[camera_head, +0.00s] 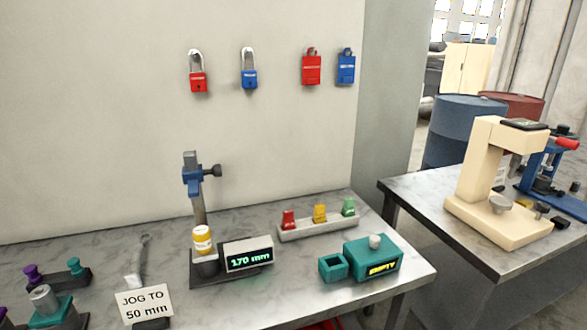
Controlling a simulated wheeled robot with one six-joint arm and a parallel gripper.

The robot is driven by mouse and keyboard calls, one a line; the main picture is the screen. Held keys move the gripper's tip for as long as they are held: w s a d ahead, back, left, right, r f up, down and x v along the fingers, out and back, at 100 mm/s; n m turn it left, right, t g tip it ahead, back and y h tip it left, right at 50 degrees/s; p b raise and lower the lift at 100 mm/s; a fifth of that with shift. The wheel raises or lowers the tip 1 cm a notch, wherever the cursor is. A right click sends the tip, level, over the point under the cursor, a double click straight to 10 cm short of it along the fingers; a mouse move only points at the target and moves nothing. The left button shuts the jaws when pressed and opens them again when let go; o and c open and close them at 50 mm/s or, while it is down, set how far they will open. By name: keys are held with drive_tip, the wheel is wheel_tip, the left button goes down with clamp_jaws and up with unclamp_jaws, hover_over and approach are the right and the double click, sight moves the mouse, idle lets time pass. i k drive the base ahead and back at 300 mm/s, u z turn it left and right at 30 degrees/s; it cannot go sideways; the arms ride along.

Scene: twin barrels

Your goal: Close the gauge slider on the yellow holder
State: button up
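A height gauge stands on the marble-topped bench, with an upright grey column (198,208) on a dark base. Its blue slider (192,179), with a dark knob on the right side, sits near the top of the column. A yellow holder (202,236) with a white band stands upright on a grey seat at the column's foot. A clear gap separates slider and holder. The gauge's display (249,254) reads 170 mm. A white card (144,303) in front reads "JOG TO 50 mm". My gripper is not in view.
A rack (318,229) with red, yellow and green pieces stands right of the gauge. A teal box (372,261) marked EMPTY is near the right edge. Teal fixtures (48,302) are at lower left. Padlocks and tags hang on the wall. A second bench holds a cream machine (487,185).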

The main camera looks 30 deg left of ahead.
sight(193, 179)
drive_tip(key=z, duration=0.15)
drive_tip(key=i, duration=1.5)
drive_tip(key=u, duration=2.85)
